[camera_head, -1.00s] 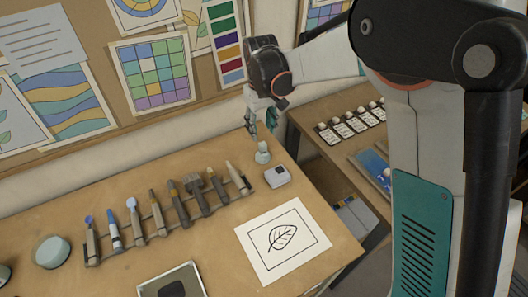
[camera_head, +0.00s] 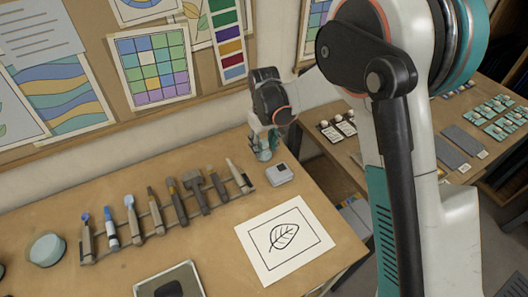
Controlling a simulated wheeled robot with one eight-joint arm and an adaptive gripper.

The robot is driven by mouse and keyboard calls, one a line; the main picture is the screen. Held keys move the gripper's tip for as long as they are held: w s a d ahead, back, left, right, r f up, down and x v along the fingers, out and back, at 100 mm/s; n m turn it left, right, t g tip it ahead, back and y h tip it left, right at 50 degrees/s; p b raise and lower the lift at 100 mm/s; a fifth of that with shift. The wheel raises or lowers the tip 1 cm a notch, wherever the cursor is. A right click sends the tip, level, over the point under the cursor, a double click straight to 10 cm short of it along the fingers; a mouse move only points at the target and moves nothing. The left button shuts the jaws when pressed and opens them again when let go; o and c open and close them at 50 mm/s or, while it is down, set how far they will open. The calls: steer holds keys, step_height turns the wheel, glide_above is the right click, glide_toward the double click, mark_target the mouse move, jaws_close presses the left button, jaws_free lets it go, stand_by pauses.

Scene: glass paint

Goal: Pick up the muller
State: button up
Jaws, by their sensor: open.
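The muller (camera_head: 264,154) is a small pale glass piece standing upright near the back right corner of the wooden table (camera_head: 120,205). My gripper (camera_head: 264,146) has teal fingers and points down over the muller from above. The fingers are open and reach down around or beside its upper part. They partly hide it, so I cannot tell whether they touch it.
A rack of several brushes and tools (camera_head: 165,215) lies to the left. A leaf drawing (camera_head: 285,240) lies in front. A pinboard wall rises behind.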

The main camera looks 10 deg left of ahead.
mark_target(264, 141)
jaws_close()
steer(key=shift+r, duration=0.1)
step_height(264, 141, up, 20)
steer(key=p, duration=0.4)
stand_by(0.3)
